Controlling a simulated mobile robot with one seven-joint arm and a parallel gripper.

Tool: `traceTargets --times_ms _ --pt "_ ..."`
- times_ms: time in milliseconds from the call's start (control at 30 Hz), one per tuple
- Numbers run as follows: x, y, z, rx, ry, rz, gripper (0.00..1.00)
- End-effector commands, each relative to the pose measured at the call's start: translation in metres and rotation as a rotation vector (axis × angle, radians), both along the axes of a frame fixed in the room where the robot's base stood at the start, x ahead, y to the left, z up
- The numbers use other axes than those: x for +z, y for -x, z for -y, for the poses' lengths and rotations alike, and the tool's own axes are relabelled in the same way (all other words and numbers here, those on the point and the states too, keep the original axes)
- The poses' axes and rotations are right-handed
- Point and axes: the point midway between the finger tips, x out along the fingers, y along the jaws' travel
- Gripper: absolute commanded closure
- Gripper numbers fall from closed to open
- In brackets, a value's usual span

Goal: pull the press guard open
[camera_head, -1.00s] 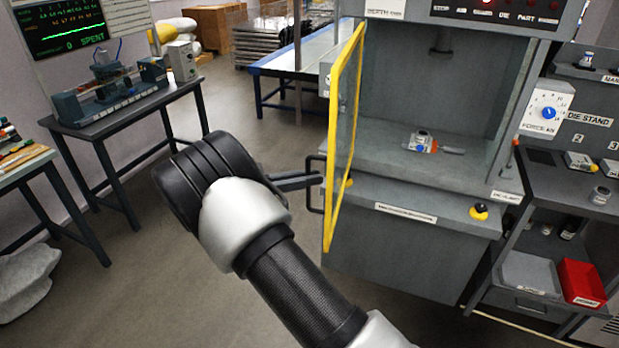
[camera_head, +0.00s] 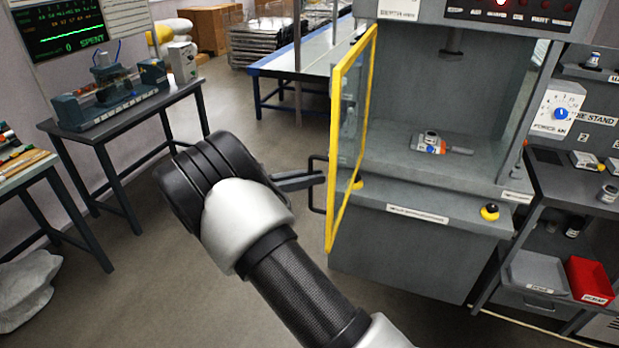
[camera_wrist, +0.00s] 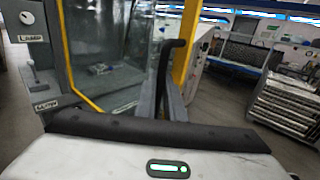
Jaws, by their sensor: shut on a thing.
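The press guard (camera_head: 346,140) is a clear panel in a yellow frame, hinged on the press. It stands swung out from the press opening, seen nearly edge-on in the head view. Its dark bar handle (camera_head: 313,184) is on the outer face. My gripper (camera_head: 318,179) is shut on this handle, reaching it from the left. In the wrist view the fingers (camera_wrist: 172,105) meet the upright handle (camera_wrist: 163,75), with the yellow frame (camera_wrist: 187,45) just behind. The exact finger contact is small in the head view.
The press (camera_head: 440,180) stands open, with a small die assembly (camera_head: 436,144) on its bed. A die stand (camera_head: 570,185) with a red bin (camera_head: 590,280) is at right. A bench (camera_head: 110,110) stands at left. The floor (camera_head: 150,290) around my arm is clear.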

Motion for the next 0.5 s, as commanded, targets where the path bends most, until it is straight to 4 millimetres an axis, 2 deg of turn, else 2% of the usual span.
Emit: traceTargets --times_ms 167,200,300,500 --pt "0.0039 -0.003 0.0022 0.002 0.004 0.006 1.0" --pt "0.0039 -0.0031 0.0023 0.002 0.004 0.006 0.88" --pt "0.0032 -0.0025 0.0019 0.001 0.003 0.006 0.72" --pt "0.0016 -0.0013 0.0009 0.001 0.001 0.002 0.72"
